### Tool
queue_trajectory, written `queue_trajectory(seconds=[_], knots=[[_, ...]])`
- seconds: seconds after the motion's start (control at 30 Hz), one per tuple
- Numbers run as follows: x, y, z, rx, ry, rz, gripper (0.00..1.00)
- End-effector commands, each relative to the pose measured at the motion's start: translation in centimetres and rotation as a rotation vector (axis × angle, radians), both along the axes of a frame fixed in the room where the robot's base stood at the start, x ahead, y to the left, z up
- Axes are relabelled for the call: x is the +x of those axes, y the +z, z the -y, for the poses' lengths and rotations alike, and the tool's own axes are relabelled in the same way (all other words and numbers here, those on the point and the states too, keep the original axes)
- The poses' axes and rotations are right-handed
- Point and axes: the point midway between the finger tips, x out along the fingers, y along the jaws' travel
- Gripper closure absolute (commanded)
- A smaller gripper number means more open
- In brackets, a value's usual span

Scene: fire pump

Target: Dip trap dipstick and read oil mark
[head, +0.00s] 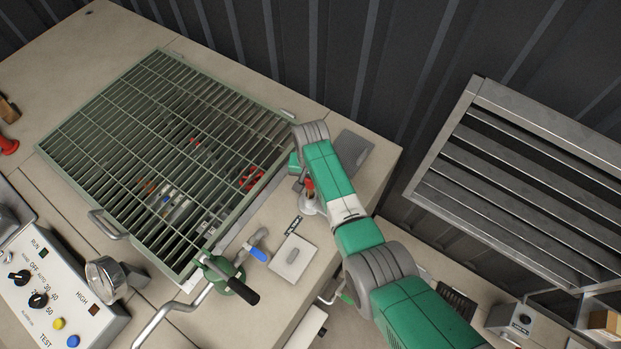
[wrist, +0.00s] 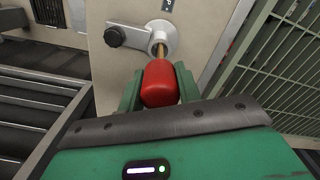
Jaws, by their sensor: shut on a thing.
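In the wrist view, my gripper (wrist: 158,84) is shut on the dipstick's red handle (wrist: 160,82), with one green finger on each side. A thin brass-coloured rod (wrist: 161,50) runs from the handle into a round grey collar (wrist: 160,38) on the beige surface. The rod's lower end and any oil mark are hidden. A black knob on a short grey arm (wrist: 115,36) sits beside the collar. In the head view, the red handle (head: 309,184) shows just above the collar (head: 309,205), beside my green arm, which hides most of my gripper.
A green-framed grating (head: 160,150) covers pipework to the left. A hand pump with a black grip (head: 238,288), a blue lever (head: 259,254) and a square plate with a grey grip (head: 291,259) stand near the collar. A louvred grey frame (head: 530,180) is at right.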

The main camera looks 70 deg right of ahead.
Motion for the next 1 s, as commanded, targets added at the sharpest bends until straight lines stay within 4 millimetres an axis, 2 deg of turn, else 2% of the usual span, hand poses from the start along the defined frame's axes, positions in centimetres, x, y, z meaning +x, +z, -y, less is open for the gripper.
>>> queue_trajectory(seconds=[0.03, 0.07, 0.17, 0.47, 0.8, 1.0], knots=[[-0.1, -0.5, -0.2, 0.002, -0.001, -0.001, 1.00], [-0.1, -0.5, -0.2, 0.002, -0.001, -0.001, 0.62], [-0.1, -0.5, -0.2, 0.002, 0.000, -0.001, 0.44], [0.0, 0.1, -0.1, 0.000, 0.000, 0.000, 0.44], [0.0, 6.3, -0.1, 0.000, 0.000, 0.001, 0.44], [-0.1, 7.5, -0.1, 0.002, 0.000, -0.001, 0.44]])
